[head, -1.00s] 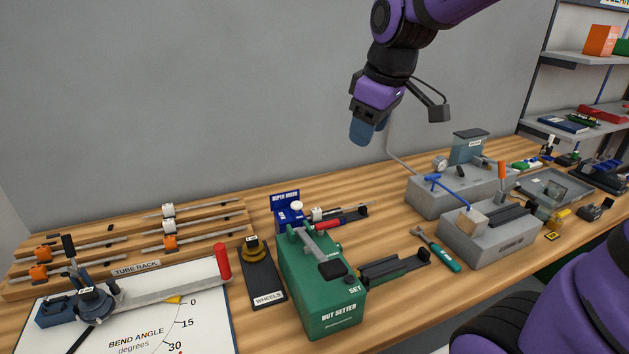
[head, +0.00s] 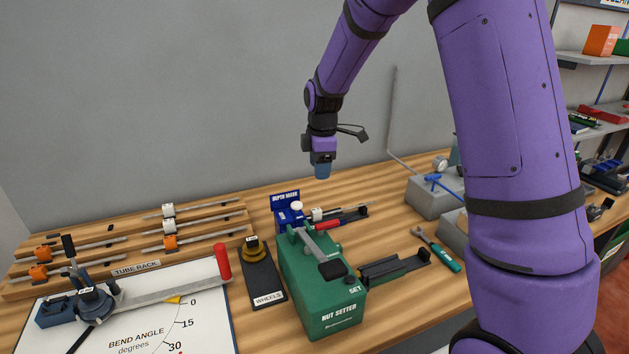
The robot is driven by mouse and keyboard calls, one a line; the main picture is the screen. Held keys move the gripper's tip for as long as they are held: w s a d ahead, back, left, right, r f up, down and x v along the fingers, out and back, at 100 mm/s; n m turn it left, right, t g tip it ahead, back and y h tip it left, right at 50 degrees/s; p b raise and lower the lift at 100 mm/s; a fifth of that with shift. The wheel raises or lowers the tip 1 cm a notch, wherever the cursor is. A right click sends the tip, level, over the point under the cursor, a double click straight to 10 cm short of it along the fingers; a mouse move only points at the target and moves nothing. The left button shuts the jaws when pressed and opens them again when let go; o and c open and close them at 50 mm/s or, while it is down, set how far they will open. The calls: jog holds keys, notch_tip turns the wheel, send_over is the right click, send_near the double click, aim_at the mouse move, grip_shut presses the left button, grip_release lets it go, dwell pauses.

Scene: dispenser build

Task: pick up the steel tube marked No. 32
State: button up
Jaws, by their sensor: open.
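Several steel tubes lie on the wooden tube rack (head: 135,268) at the left. Some carry white tags, such as the upper tag (head: 168,210), and others orange tags, such as the one at the left (head: 44,253). Another tube with a white tag (head: 317,214) lies at the blue depth mark block (head: 286,205). The tag numbers are too small to read, so I cannot tell which tube is No. 32. My gripper (head: 322,172) is open, with blue fingertips pointing down. It hangs above the bench behind the depth mark block, apart from all tubes.
The green nut setter (head: 318,290) stands front centre, with the black wheels plate (head: 262,280) to its left. A bent thin grey tube (head: 392,115) rises from the grey block (head: 428,200). A green-handled wrench (head: 445,257) lies right of centre. My arm hides much of the bench's right side.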

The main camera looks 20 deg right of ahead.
jog(key=n, duration=0.2)
send_over(315, 210)
notch_tip(315, 210, down, 6)
jog(key=shift+g, duration=0.3)
jog(key=shift+f, duration=0.15)
notch_tip(315, 210, down, 11)
jog(key=shift+r, duration=0.2)
jog(key=shift+c, duration=0.4)
grip_shut()
